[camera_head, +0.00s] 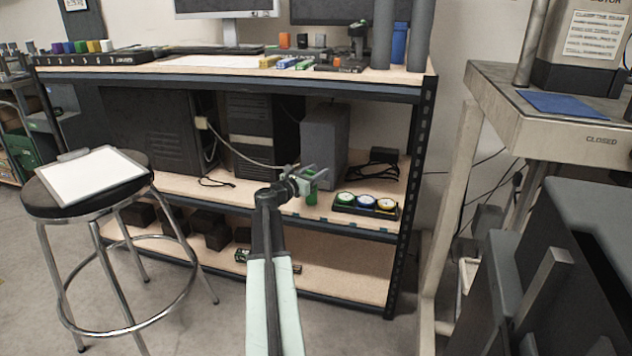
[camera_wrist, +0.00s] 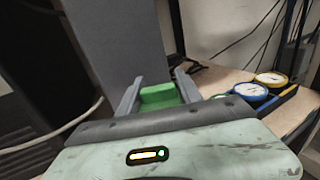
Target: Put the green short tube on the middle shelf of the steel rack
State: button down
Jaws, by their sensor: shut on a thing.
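The green short tube (camera_head: 311,187) is between the jaws of my gripper (camera_head: 308,172), which is shut on it. In the wrist view the green tube (camera_wrist: 160,97) sits between the two grey fingers (camera_wrist: 158,80). In the head view it appears over the front part of the middle shelf (camera_head: 236,192) of the steel rack (camera_head: 415,150), left of the gauges. I cannot tell whether the tube touches the shelf. My fingers hide part of it.
A grey box (camera_head: 323,143) stands on the middle shelf just behind my gripper. A black tray with several round gauges (camera_head: 365,203) is to the right. Computer towers (camera_head: 262,130) stand to the left. The top shelf edge (camera_head: 240,84) is above. A stool (camera_head: 85,190) stands at the left.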

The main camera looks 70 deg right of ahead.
jog(key=shift+f, duration=0.5)
jog(key=c, duration=0.8)
grip_release()
jog(key=v, duration=1.2)
jog(key=shift+r, duration=0.1)
